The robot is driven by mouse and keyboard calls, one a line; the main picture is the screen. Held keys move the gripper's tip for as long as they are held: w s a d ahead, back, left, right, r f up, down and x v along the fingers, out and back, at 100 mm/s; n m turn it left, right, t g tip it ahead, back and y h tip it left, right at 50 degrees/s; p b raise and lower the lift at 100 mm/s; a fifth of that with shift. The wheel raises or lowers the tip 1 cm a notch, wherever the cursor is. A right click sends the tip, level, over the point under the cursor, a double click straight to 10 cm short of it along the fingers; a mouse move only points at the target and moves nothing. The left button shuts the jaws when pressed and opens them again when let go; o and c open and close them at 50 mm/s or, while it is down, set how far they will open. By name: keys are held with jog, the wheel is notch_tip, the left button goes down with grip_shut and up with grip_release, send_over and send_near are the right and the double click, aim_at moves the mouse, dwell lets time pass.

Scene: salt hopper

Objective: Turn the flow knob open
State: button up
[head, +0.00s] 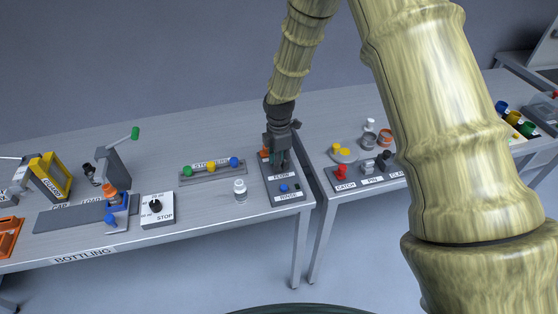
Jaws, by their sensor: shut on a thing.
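A dark panel (286,199) stands at the right end of the bottling table. It carries a label FLOW, a label RINSE and a blue button (284,187). My gripper (279,162) points down over the back of this panel, at the FLOW label. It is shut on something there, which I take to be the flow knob. The fingers hide most of the knob, and its angle cannot be told. An orange part (265,153) shows just left of the fingers.
A white jar (240,190) stands left of the panel. Behind it is a rack with green, yellow and blue balls (212,166). A STOP dial box (158,211) is further left. A gap separates the second table, which holds a red CATCH knob (341,173).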

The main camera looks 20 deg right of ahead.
jog(key=m, duration=1.2)
jog(key=shift+m+b, duration=0.3)
jog(key=shift+b, duration=0.05)
jog(key=shift+m, duration=2)
jog(key=o, duration=1)
